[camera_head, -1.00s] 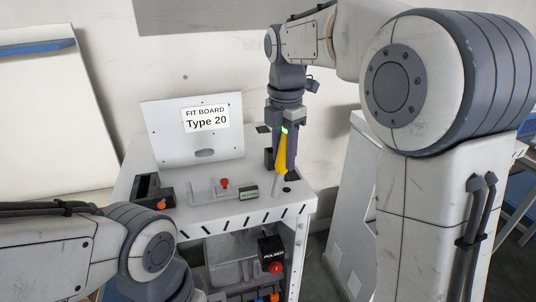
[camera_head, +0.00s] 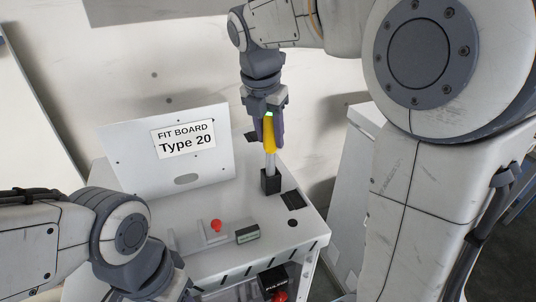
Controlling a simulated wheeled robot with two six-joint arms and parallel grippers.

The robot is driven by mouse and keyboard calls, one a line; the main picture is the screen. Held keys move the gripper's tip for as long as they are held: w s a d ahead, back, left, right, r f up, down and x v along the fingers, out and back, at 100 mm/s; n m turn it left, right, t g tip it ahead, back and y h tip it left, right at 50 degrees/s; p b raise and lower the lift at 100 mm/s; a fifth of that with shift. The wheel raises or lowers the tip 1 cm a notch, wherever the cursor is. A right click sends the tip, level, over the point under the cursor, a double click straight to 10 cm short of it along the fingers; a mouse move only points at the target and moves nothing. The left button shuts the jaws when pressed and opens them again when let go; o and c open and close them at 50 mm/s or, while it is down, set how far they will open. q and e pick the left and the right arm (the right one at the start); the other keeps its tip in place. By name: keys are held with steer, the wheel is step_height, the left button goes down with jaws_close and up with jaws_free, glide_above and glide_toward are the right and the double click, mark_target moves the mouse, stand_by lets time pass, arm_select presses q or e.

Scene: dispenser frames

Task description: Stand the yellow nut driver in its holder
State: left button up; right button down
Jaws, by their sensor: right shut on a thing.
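The yellow nut driver (camera_head: 270,138) is upright in my right gripper (camera_head: 268,128), which is shut on its yellow handle. Its grey metal shaft points down to a small black block (camera_head: 270,182) on the white bench, which looks like the holder. The shaft's lower end meets the top of the block in the picture; I cannot tell how deep it sits in it. My left arm comes in at the lower left, and its gripper is not in view.
A white board marked "FIT BOARD Type 20" (camera_head: 183,146) stands at the back of the bench (camera_head: 262,260). A red knob (camera_head: 216,226) and a small display box (camera_head: 248,234) lie in front. A dark square recess (camera_head: 293,200) is right of the black block.

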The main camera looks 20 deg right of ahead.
mark_target(270, 151)
steer(key=shift+s+a+p+x, duration=0.1)
steer(key=shift+a+x, duration=0.05)
steer(key=shift+x, duration=0.65)
steer(key=shift+s+a+p+x, duration=0.1)
steer(key=shift+x, duration=0.65)
steer(key=shift+s+a+p+x, duration=0.1)
steer(key=shift+a+x, duration=0.05)
steer(key=shift+x, duration=0.65)
steer(key=shift+s+f, duration=0.1)
steer(key=shift+c, duration=2.3)
jaws_free()
steer(key=b+v, duration=0.1)
steer(key=v, duration=1.1)
steer(key=s+a+f+m, duration=0.3)
steer(key=s+f+m, duration=0.1)
steer(key=s+a+f+m+y, duration=0.1)
steer(key=s+a+f+m, duration=0.3)
steer(key=s+f, duration=0.1)
steer(key=s+a+f+m+g+y, duration=0.1)
steer(key=s+a+f+m, duration=0.3)
steer(key=f, duration=0.1)
steer(key=shift+s+a, duration=0.1)
steer(key=shift+s, duration=0.3)
steer(key=s+f+m+y, duration=0.1)
steer(key=s+f+m, duration=0.5)
steer(key=s+m, duration=0.1)
steer(key=shift+s+a+g, duration=0.25)
steer(key=shift+s+g, duration=0.05)
steer(key=shift+s, duration=0.1)
